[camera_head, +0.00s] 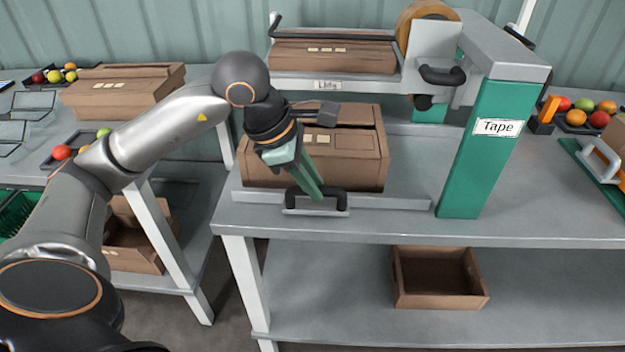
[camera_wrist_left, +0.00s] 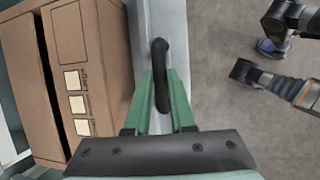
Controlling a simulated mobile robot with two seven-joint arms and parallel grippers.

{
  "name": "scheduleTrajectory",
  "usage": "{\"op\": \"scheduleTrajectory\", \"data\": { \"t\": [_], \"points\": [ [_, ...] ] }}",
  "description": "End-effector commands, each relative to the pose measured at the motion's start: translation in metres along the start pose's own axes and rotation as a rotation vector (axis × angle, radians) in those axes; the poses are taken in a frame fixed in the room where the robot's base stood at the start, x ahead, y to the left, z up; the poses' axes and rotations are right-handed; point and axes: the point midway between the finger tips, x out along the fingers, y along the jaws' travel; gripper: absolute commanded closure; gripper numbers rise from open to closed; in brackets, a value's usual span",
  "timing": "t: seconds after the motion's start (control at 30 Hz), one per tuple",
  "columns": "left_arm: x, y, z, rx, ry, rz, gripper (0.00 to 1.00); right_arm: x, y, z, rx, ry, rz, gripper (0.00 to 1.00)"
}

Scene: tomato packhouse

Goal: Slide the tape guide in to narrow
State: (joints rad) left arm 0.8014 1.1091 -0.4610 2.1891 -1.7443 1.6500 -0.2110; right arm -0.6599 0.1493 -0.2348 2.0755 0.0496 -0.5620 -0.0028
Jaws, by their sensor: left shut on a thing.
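The tape guide is a grey rail (camera_head: 390,203) along the front of the taping bench, with a black bar handle (camera_head: 343,200) on it. In the left wrist view the handle (camera_wrist_left: 160,62) rises between my green fingers. My left gripper (camera_head: 316,196) reaches down from above and is shut on this handle. A closed brown carton (camera_head: 355,165) lies on the bench just behind the rail. In the left wrist view the carton (camera_wrist_left: 105,60) is left of the rail, with a narrow gap between them.
The green tape post (camera_head: 460,165) with its "Tape" sign stands right of the carton. An open brown crate (camera_head: 437,300) sits on the lower shelf.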

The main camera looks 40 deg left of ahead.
Motion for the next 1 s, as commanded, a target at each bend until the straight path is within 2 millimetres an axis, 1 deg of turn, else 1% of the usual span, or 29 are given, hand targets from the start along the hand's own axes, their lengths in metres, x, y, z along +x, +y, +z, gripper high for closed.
{"op": "scheduleTrajectory", "data": {
  "t": [0.27,0.37,0.5,0.6,0.9,0.93,1.0],
  "points": [
    [0.000,0.001,0.000,0.000,0.000,0.001,1.00,-0.002,0.000,0.005,0.003,-0.010,0.000,0.50],
    [0.000,0.007,0.000,-0.003,-0.001,0.002,1.00,-0.002,0.000,0.005,0.003,-0.011,0.000,0.50],
    [0.003,0.026,-0.001,-0.005,-0.002,0.006,1.00,-0.002,0.000,0.004,0.003,-0.011,0.001,0.50],
    [0.005,0.033,-0.002,-0.003,-0.001,0.006,1.00,-0.003,0.000,0.004,0.003,-0.010,0.001,0.50],
    [0.005,0.037,-0.002,-0.003,-0.003,0.011,1.00,-0.001,0.000,0.001,0.002,-0.005,0.002,0.50],
    [0.005,0.037,-0.002,-0.003,-0.003,0.011,0.76,-0.001,0.001,0.001,0.002,-0.004,0.002,0.50],
    [0.005,0.037,-0.002,-0.003,-0.003,0.011,0.68,-0.001,0.001,0.000,0.001,-0.002,0.002,0.50]
  ]
}}
